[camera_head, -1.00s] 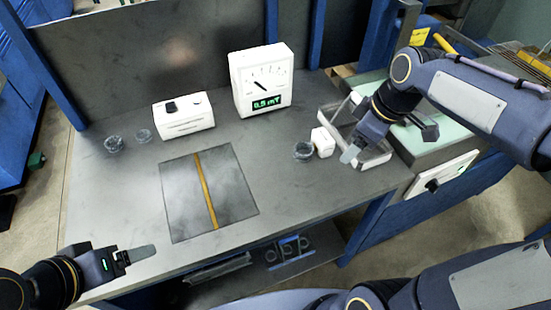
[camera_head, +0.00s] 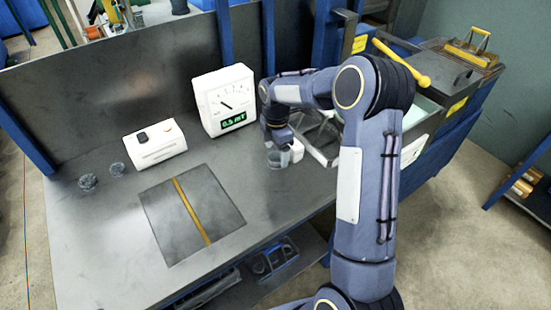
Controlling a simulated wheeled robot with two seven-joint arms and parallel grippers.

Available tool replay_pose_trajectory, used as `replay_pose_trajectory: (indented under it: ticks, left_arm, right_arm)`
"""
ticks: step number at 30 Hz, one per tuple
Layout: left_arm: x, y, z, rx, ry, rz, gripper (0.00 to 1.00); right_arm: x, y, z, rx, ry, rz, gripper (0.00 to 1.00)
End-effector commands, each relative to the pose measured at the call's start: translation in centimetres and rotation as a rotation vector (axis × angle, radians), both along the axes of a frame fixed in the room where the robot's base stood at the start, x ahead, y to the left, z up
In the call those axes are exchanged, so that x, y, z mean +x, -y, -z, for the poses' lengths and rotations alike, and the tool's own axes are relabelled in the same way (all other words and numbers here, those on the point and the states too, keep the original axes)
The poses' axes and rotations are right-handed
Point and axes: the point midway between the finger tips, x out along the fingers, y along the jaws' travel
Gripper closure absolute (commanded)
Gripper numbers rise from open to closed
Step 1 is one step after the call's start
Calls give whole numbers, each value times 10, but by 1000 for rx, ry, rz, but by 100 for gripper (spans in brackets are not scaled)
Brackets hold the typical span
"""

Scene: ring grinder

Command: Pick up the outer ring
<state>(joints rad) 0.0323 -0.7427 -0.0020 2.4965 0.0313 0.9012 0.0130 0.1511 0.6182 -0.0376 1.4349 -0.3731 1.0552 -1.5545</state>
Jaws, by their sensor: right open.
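A dark grey ring-like part (camera_head: 277,164) stands on the right part of the workbench, beside a small white block (camera_head: 297,150). My right gripper (camera_head: 278,149) is open, pointing down right at this part. Its fingers overlap the part in the head view, and I cannot tell whether they touch it. Two similar dark round parts, a left one (camera_head: 88,182) and a smaller one (camera_head: 117,169), lie at the left of the bench. I cannot tell for sure which part is the outer ring. My left gripper is not in view.
A white meter (camera_head: 226,98) and a white box with knobs (camera_head: 155,144) stand at the back. A dark square plate with a yellow stripe (camera_head: 190,212) lies mid-bench. A wire-edged clear tray (camera_head: 318,142) is right of the right gripper. The front left of the bench is clear.

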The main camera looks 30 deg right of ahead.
Motion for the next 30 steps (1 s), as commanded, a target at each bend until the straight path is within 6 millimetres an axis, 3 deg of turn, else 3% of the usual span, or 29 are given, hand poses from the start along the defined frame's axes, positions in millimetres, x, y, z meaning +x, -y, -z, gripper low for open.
replay_pose_trajectory:
  ticks: [4,12,24,30]
  left_arm:
    - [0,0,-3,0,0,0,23]
    - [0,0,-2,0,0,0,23]
    - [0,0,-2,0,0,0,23]
    - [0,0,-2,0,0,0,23]
  right_arm:
    - [0,0,16,-1,-2,1,23]
    - [0,0,19,0,1,2,23]
    - [0,0,18,0,1,2,75]
    - [0,0,18,0,2,2,76]
